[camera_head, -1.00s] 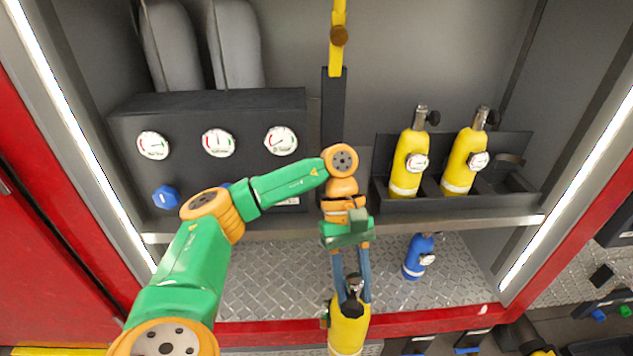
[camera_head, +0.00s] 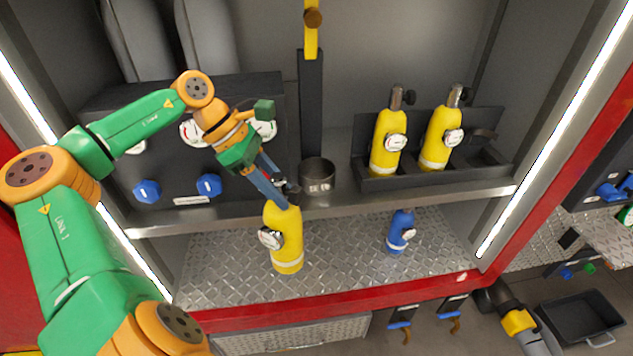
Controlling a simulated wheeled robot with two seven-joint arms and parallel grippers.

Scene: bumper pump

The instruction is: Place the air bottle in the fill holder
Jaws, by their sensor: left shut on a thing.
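My left gripper (camera_head: 277,188) is shut on the neck of a yellow air bottle (camera_head: 287,236) with a pale band near its base and a gauge on its left side. The bottle hangs nearly upright in front of the shelf edge, over the diamond-plate floor; whether its base touches that floor I cannot tell. The fill holder, apparently the dark round cup (camera_head: 317,178), sits on the shelf at the foot of a dark post, just up and right of my gripper. It looks empty. My right gripper is not in view.
A black rack (camera_head: 437,177) on the shelf's right holds two yellow bottles (camera_head: 387,146) (camera_head: 440,138). A small blue bottle (camera_head: 399,233) stands on the lower plate. A gauge panel (camera_head: 167,172) with blue knobs stands behind my left arm. A yellow lever (camera_head: 311,30) tops the post.

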